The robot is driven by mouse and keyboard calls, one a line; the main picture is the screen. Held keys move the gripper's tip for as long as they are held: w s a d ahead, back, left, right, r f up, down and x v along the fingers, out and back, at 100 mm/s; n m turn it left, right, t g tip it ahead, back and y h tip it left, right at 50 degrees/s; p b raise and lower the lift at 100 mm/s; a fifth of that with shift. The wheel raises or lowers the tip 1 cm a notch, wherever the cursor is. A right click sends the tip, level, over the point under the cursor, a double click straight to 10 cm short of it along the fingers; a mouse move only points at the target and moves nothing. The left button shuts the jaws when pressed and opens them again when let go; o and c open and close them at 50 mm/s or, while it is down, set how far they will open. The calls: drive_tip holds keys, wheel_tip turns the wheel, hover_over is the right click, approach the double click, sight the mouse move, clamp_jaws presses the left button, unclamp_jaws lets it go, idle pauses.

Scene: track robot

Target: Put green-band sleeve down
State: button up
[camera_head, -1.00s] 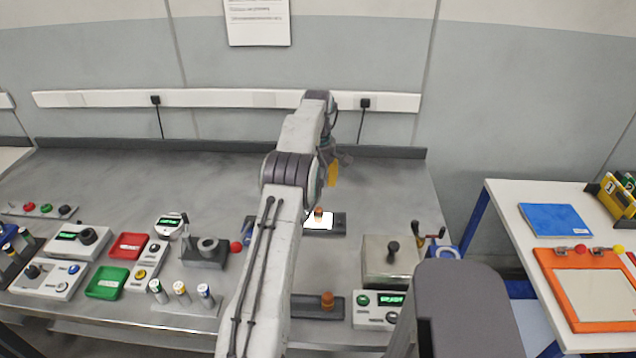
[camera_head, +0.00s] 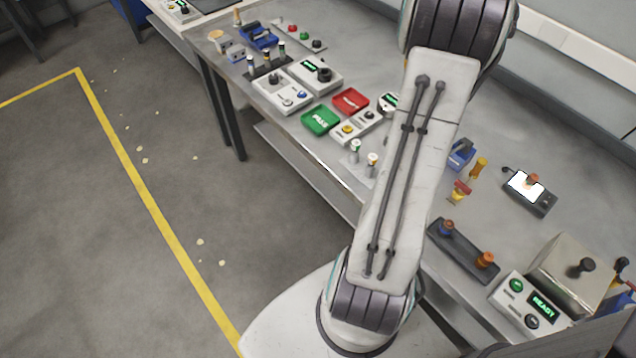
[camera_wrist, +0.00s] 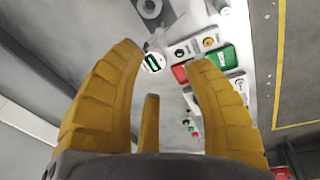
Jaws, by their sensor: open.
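The green-band sleeve (camera_head: 355,148) looks like a small white cylinder with a green band, upright on a pale stand on the bench, just left of my arm in the head view. A similar sleeve with an orange-yellow band (camera_head: 372,161) stands beside it. In the head view my arm hides much of the bench, and I cannot make out the gripper clearly there.
A green tray (camera_head: 320,119) and red tray (camera_head: 350,101) lie on the bench left of my arm. A dark block with blue and orange knobs (camera_head: 463,251), a lit handheld device (camera_head: 528,188) and a metal box (camera_head: 566,275) are to the right. Open floor lies left.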

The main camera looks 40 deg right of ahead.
drive_tip(key=w+a+r+n+t, duration=0.1)
drive_tip(key=a, duration=1)
drive_tip(key=w+a+r+t, duration=0.1)
drive_tip(key=a+r, duration=0.1)
drive_tip(key=a, duration=1)
drive_tip(key=s+a+f, duration=0.3)
drive_tip(key=s+a, duration=0.2)
drive_tip(key=a, duration=0.2)
drive_tip(key=s+a+f+t+y, duration=0.1)
drive_tip(key=s+a+f, duration=0.2)
drive_tip(key=s+a, duration=0.3)
drive_tip(key=shift+s+a+n, duration=0.15)
drive_tip(key=shift+a+n, duration=0.25)
drive_tip(key=shift+a, duration=0.45)
drive_tip(key=shift+d, duration=0.1)
